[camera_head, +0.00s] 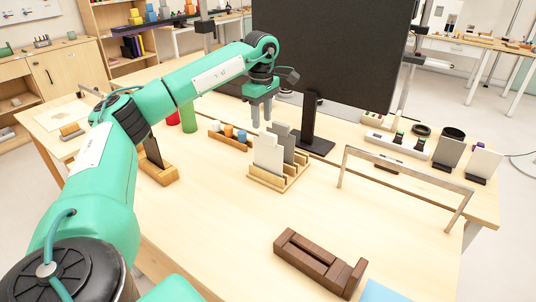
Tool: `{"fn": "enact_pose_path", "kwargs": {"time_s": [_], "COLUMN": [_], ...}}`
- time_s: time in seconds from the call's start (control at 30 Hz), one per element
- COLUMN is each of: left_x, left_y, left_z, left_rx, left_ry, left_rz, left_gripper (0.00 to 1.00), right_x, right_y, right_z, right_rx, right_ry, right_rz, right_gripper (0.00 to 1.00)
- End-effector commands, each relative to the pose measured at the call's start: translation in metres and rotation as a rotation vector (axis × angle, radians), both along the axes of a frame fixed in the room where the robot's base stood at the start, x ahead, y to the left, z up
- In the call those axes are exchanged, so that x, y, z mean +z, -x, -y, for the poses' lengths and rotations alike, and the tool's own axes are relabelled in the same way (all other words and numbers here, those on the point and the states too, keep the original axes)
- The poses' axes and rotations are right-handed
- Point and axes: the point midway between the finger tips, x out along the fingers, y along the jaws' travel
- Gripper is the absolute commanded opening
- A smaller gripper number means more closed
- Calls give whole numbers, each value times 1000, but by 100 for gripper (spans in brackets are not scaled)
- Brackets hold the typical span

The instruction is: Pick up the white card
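A white card (268,153) stands upright in a slotted light-wood rack (278,180) near the middle of the table. A grey card (283,140) stands behind it in the same rack. My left gripper (262,118) points down just above and behind the cards, with its two grey fingers apart and nothing seen between them. Its fingertips are close to the cards' top edges; I cannot tell whether they touch. My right gripper is out of view.
A black monitor (330,50) stands behind the rack. A metal bar frame (405,174) is to its right, and a brown wooden block (318,262) lies in front. A dark card (154,151) in a wooden holder and a small tray of cups (230,135) stand left.

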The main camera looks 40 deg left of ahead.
Motion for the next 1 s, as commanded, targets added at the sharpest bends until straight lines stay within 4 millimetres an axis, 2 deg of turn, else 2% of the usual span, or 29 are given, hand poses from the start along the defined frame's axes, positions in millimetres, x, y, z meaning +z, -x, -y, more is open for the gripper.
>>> {"fn": "enact_pose_path", "kwargs": {"time_s": [0.1,0.37,0.6,0.9,1.0], "left_x": [-17,-37,-71,-77,-76], "left_y": [0,-3,-7,-8,-8], "left_z": [0,0,0,0,0], "left_rx": [0,0,1,1,1], "left_ry": [0,-1,-1,0,0], "left_rz": [-1,-2,-1,1,1], "left_gripper": [40,40,40,40,22], "right_x": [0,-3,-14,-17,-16], "right_y": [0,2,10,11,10], "right_z": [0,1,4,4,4], "right_rx": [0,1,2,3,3], "right_ry": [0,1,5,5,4], "right_rz": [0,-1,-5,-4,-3], "right_gripper": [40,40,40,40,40]}}
